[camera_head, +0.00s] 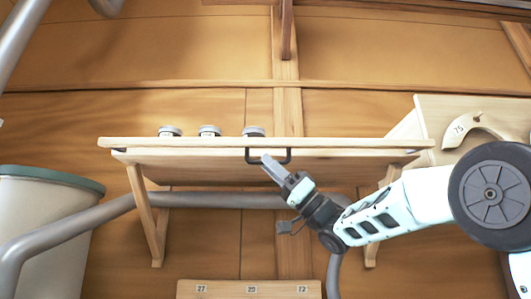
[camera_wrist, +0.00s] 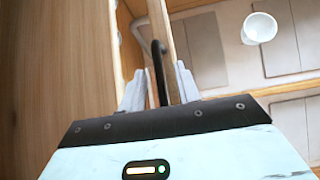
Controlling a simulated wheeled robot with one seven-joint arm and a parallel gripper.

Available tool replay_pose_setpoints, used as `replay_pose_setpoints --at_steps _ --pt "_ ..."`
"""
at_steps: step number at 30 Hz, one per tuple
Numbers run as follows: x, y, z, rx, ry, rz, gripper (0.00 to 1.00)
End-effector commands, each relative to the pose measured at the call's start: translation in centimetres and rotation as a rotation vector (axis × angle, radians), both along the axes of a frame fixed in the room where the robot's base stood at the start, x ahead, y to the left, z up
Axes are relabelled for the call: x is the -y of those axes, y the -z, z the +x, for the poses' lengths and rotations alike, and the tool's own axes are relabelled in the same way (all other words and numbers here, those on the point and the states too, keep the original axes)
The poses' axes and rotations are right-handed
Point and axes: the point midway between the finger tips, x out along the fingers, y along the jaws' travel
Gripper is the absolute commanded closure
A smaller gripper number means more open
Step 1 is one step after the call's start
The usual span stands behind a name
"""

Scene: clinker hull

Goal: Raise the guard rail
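The guard rail (camera_head: 350,143) appears to be the long pale wooden bar along the shelf's front edge. It looks level and low, and I cannot tell exactly where it meets the shelf board. A black U-shaped handle (camera_head: 289,157) hangs at its middle. My gripper (camera_head: 268,163) is at this handle, reaching in from the lower right. In the wrist view the handle (camera_wrist: 159,72) passes between my two fingers (camera_wrist: 160,88). The fingers are apart, with a visible gap on each side of it. The wooden rail (camera_wrist: 160,20) runs just beyond the fingertips.
Several pale-topped jars, one of them here (camera_head: 209,131), stand behind the rail. A grey tube (camera_head: 235,200) runs below the shelf (camera_head: 190,160). A green-rimmed bin (camera_head: 45,230) is at left, a numbered board (camera_head: 250,290) below, a wooden panel (camera_head: 440,108) at right.

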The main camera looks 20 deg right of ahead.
Motion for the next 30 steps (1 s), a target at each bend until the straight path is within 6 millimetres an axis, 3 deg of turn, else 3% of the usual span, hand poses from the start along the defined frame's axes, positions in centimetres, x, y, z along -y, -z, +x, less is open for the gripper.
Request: replay_pose_setpoints --at_steps 4,15,19,30 --pt "-1.0 -1.23 0.4 -0.001 -0.001 0.0 0.68" --pt "-1.4 -1.41 0.52 -0.001 0.0 0.0 0.68" --pt "-1.39 -1.41 0.51 0.0 0.0 0.0 1.0" --pt "-1.43 -1.74 0.24 -0.023 -0.001 0.009 1.0"
